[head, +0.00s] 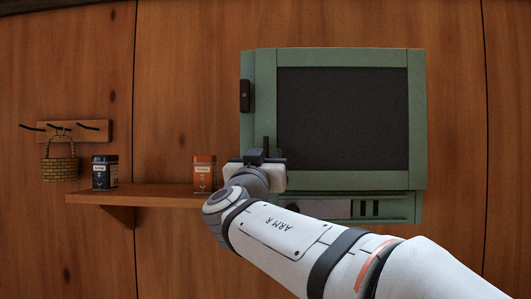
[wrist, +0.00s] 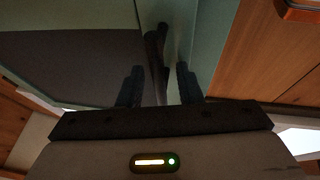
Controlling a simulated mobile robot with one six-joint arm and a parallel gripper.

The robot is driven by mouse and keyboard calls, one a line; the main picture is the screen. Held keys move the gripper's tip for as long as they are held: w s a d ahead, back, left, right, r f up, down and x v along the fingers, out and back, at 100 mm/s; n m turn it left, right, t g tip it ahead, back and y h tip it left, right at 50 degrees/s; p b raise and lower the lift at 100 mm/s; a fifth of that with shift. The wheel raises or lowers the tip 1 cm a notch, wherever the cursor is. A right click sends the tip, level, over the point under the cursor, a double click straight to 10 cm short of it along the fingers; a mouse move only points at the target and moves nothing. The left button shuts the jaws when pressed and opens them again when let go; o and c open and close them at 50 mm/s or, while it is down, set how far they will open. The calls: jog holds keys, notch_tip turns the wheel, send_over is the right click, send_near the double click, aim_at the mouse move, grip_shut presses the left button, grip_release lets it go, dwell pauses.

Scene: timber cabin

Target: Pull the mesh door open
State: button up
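The mesh door (head: 342,118) is a dark mesh panel in a green frame, on the front of a green wall cabinet (head: 405,208). It looks shut.
A wooden shelf (head: 150,192) left of the cabinet holds a dark tin (head: 105,173) and an orange tin (head: 204,174), the latter close to my wrist. A basket (head: 60,160) hangs from a hook rack (head: 90,130). The wall right of the cabinet is bare.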

grip_shut()
dwell(0.5)
jog(key=shift+s, duration=0.1)
